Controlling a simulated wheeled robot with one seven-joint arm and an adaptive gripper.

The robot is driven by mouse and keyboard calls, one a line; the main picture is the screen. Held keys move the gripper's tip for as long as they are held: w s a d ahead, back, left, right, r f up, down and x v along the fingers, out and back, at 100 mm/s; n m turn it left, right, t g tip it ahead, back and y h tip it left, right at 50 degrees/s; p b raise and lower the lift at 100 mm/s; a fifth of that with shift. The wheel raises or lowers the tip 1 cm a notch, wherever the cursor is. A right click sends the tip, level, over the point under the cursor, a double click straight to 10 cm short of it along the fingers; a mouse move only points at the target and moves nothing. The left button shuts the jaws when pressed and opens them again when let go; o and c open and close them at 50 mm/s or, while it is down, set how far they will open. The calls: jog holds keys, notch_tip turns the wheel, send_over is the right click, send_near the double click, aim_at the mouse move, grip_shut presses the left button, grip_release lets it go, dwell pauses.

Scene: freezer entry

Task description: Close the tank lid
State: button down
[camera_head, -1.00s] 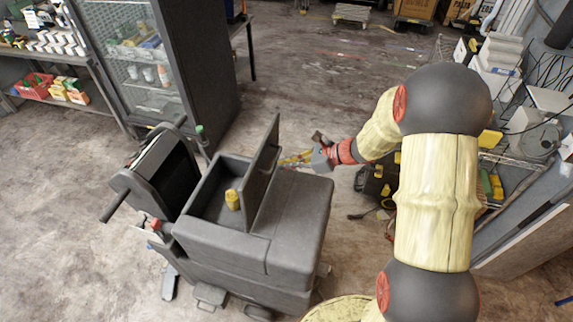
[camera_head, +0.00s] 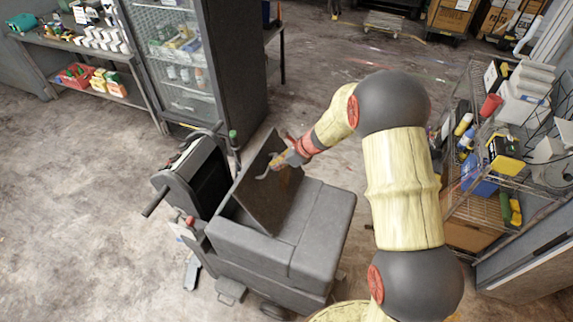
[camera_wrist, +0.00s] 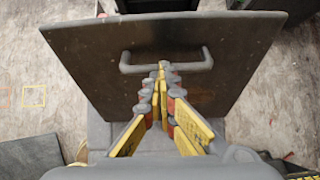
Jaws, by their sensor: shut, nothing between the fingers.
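The tank lid (camera_head: 265,184) is a dark square panel on the grey floor machine's tank (camera_head: 237,212). It leans over the tank opening, partly lowered, and hides most of the inside. In the wrist view the lid (camera_wrist: 85,60) fills the upper middle, with a grey bar handle (camera_wrist: 193,66) on its face. My gripper (camera_head: 272,166) is shut and empty at the lid's outer face, by its upper part. In the wrist view the fingertips (camera_wrist: 162,66) are at the middle of the handle. I cannot tell whether they touch the lid.
The machine's push handle and black back part (camera_head: 203,175) stand left of the tank. A glass-door cabinet (camera_head: 232,70) is behind it. A wire shelf (camera_head: 480,190) with bottles and boxes stands at the right. The floor at the left is clear.

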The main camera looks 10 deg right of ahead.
aim_at(253, 167)
jog(key=shift+g+h, duration=0.3)
jog(key=shift+h, duration=0.1)
jog(key=w+a+f, duration=0.1)
jog(key=w+a, duration=0.1)
jog(key=a, duration=0.1)
jog(key=w+a+f, duration=0.1)
jog(key=a+f, duration=0.1)
jog(key=w+a+f, duration=0.2)
jog(key=a, duration=0.1)
jog(key=shift+w+a+f+p, duration=0.2)
jog(key=shift+w+a+p, duration=0.1)
jog(key=shift+p, duration=0.05)
jog(key=b+x, duration=0.5)
jog(key=x, duration=0.8)
jog(key=shift+w+a+r, duration=0.25)
jog(key=shift+w+a, duration=0.1)
